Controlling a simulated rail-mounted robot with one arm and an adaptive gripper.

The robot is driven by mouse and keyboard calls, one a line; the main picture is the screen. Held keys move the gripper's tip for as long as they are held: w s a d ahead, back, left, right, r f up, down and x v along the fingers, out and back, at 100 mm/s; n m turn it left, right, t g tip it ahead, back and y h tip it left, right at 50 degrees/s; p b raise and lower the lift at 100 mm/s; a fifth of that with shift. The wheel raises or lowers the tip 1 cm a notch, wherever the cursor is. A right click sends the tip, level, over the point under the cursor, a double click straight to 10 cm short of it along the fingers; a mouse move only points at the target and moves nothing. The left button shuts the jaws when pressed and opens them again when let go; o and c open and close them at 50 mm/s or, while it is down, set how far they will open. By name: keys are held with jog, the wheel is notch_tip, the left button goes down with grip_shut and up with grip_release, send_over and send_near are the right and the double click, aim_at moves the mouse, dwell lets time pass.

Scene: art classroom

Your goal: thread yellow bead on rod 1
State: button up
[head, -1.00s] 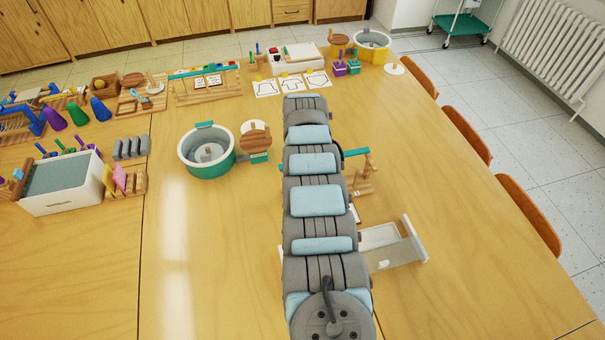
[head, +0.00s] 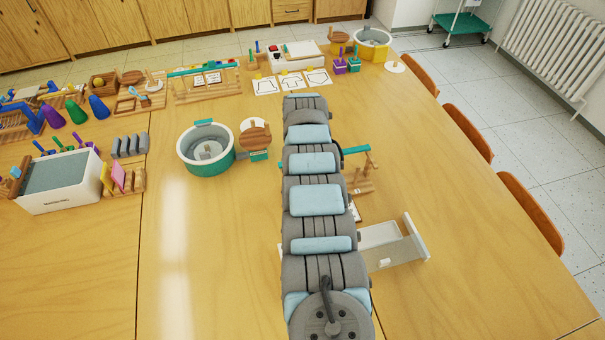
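My arm stretches away down the middle of the table, and my gripper is hidden beneath or behind it. I cannot tell what the gripper holds. A wooden stand with a teal bar (head: 357,150) shows partly at the right of my arm; the rest is covered. I cannot make out a yellow bead on a rod or tell which rod is rod 1.
A white tray (head: 405,248) lies right of my arm, partly covered. A teal-and-white round pot (head: 222,166) stands left of it, beside a round wooden piece (head: 255,137). A grey-topped white box (head: 58,199) is far left. The table front left of my arm is clear.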

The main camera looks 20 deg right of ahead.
jog(key=shift+f+b, duration=0.45)
jog(key=shift+f, duration=0.05)
dwell(0.7)
dwell(0.4)
jog(key=o, duration=0.8)
jog(key=shift+d, duration=0.1)
jog(key=shift+r, duration=0.25)
notch_tip(320, 180, up, 12)
jog(key=shift+f, duration=0.25)
dwell(0.6)
